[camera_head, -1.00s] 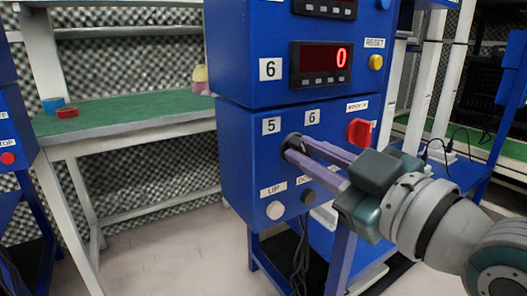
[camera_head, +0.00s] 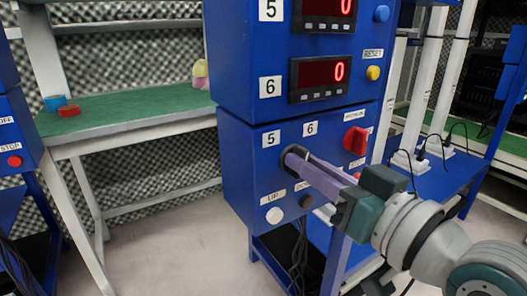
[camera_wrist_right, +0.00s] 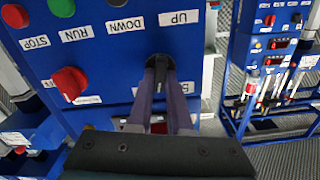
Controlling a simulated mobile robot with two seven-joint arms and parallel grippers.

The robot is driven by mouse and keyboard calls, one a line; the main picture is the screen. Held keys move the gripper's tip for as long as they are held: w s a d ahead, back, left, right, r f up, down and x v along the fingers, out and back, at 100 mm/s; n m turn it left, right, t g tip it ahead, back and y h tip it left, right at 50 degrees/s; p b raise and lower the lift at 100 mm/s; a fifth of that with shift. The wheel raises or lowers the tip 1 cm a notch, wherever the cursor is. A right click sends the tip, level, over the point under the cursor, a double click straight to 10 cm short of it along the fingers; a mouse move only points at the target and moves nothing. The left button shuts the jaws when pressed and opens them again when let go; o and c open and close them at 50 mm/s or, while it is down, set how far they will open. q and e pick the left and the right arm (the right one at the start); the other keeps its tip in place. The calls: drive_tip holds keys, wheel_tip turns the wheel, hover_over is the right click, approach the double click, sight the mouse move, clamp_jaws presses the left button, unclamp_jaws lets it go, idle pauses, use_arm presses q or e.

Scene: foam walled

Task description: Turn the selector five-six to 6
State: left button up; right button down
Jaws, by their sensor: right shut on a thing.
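The five-six selector (camera_head: 289,155) is a dark round knob on the lower blue panel, below the labels 5 (camera_head: 271,139) and 6 (camera_head: 310,128). My right gripper (camera_head: 297,161) reaches in from the right, and its two long purple fingers are shut on the selector. The fingers hide most of the knob, so its pointing direction cannot be read. In the right wrist view the dark selector (camera_wrist_right: 160,61) sits between the fingertips (camera_wrist_right: 160,74). My left gripper is not in view.
A red rotary knob (camera_head: 355,140) is close to the right of my fingers. White UP (camera_head: 274,215) and dark DOWN (camera_head: 306,202) buttons sit just below. Displays showing 0 (camera_head: 320,76) are above. A green-topped bench (camera_head: 130,110) stands at the left.

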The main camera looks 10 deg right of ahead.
drive_tip(key=shift+m, duration=1.7)
drive_tip(key=c, duration=0.8)
unclamp_jaws()
drive_tip(key=shift+c, duration=0.2)
drive_tip(key=shift+s+d+p, duration=0.1)
drive_tip(key=shift+p, duration=0.2)
drive_tip(key=p+v, duration=0.1)
drive_tip(key=v, duration=0.8)
drive_tip(key=shift+s+p, duration=0.35)
drive_tip(key=shift+d, duration=0.1)
